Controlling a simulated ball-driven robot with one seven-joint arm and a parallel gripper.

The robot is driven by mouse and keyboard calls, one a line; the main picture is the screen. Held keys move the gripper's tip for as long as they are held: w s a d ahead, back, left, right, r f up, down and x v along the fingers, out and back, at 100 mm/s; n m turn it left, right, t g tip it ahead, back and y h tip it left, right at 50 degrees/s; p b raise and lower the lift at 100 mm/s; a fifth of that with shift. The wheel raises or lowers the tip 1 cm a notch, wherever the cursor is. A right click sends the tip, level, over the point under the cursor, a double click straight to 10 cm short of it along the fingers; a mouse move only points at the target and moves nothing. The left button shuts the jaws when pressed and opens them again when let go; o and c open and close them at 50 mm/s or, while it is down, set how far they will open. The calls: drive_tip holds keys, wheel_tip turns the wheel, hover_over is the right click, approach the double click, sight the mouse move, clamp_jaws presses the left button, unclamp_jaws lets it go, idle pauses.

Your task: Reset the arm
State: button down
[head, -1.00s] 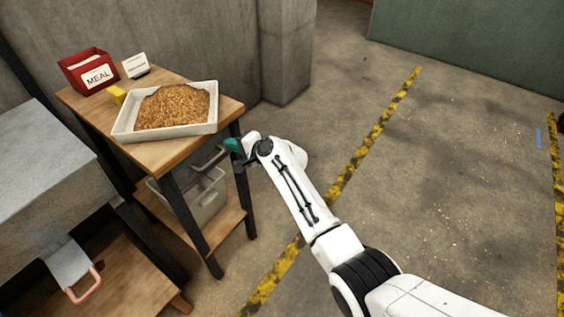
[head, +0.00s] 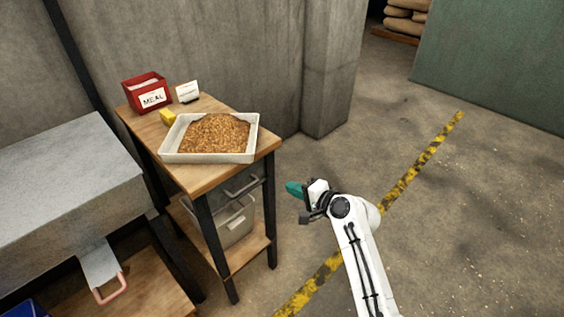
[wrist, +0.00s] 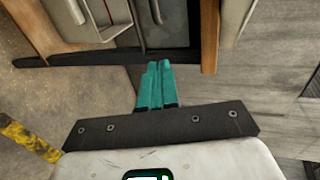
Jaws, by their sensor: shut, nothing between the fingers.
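My gripper (head: 295,189) has teal fingers and a white wrist. In the head view it is beside the right end of the wooden table (head: 205,184), below the tabletop and apart from it. In the wrist view the teal fingers (wrist: 157,83) lie together with nothing between them. They point toward the table's lower part, where a grey metal bin (head: 236,222) stands on the lower shelf. My arm reaches up from the bottom of the head view.
On the tabletop are a white tray (head: 168,157) of brown grain, a red MEAL box (head: 146,93), a small white card (head: 188,92) and a yellow block (head: 168,117). A grey metal unit (head: 75,175) stands at left. The floor to the right is open.

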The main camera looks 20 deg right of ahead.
drive_tip(key=s+d+f+n+g+h+p, duration=0.1)
drive_tip(key=s+f+n+g, duration=0.25)
drive_tip(key=s, duration=0.75)
drive_tip(key=s+d+f+n+g+h+p, duration=0.1)
drive_tip(key=s+f+n+g+h, duration=0.25)
drive_tip(key=s, duration=0.65)
drive_tip(key=s+d+r+n+g+h, duration=0.1)
drive_tip(key=s+d+n+g, duration=0.1)
drive_tip(key=s, duration=1)
drive_tip(key=s+d+r+n+g+h+p, duration=0.1)
drive_tip(key=s+d, duration=0.4)
drive_tip(key=s, duration=0.7)
drive_tip(key=shift+d+n+g+h, duration=0.2)
drive_tip(key=shift+n+g+h, duration=0.25)
drive_tip(key=shift+n+g, duration=0.3)
